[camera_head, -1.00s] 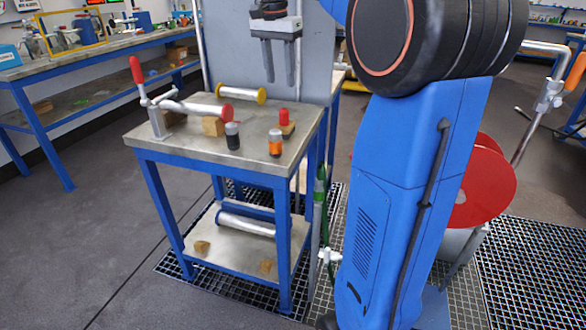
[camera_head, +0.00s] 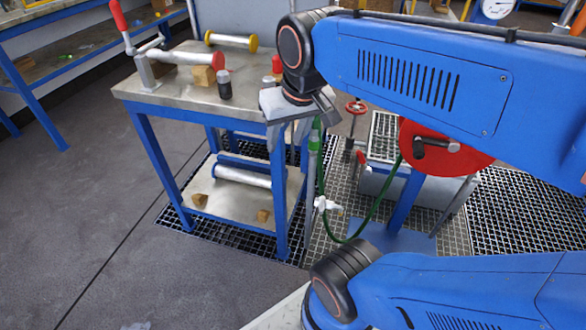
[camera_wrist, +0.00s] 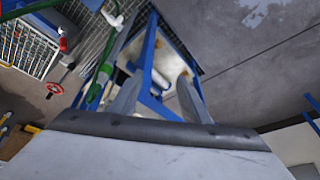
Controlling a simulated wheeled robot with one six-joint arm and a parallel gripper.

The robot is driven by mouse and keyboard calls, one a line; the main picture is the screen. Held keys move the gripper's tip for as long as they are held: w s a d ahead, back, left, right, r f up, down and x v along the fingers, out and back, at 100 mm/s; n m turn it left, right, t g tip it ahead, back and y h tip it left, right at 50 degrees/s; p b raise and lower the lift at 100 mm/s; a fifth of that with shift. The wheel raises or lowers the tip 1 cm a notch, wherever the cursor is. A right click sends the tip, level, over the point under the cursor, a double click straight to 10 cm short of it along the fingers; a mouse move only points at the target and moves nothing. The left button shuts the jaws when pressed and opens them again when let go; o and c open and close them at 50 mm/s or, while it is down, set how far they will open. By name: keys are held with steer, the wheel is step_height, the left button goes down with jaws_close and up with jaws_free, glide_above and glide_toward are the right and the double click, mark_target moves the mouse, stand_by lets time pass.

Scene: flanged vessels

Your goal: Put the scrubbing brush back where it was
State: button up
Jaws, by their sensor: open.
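I cannot make out a scrubbing brush in either view. My gripper (camera_head: 290,135) hangs at the right front corner of the blue-legged workbench (camera_head: 180,92) in the head view, with its fingers pointing down. In the wrist view, the two fingers of my gripper (camera_wrist: 158,92) stand apart with nothing between them. Beyond them show the bench's blue legs and lower shelf (camera_wrist: 172,50). My arm hides the right part of the bench top.
The bench top carries a red-handled clamp (camera_head: 120,18), a red-ended cylinder (camera_head: 188,57), a yellow-ended roller (camera_head: 230,40), a wood block (camera_head: 203,76) and a dark cylinder (camera_head: 224,85). A metal cylinder (camera_head: 243,176) lies on the lower shelf. A green hose (camera_head: 368,218) hangs right of the bench.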

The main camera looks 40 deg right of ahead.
steer(key=s+a+f+n, duration=0.1)
steer(key=s+f+n, duration=0.1)
steer(key=s+f, duration=0.2)
steer(key=shift+s+a+f+t, duration=0.2)
steer(key=shift+f+t, duration=0.1)
steer(key=shift+f, duration=0.5)
stand_by(0.5)
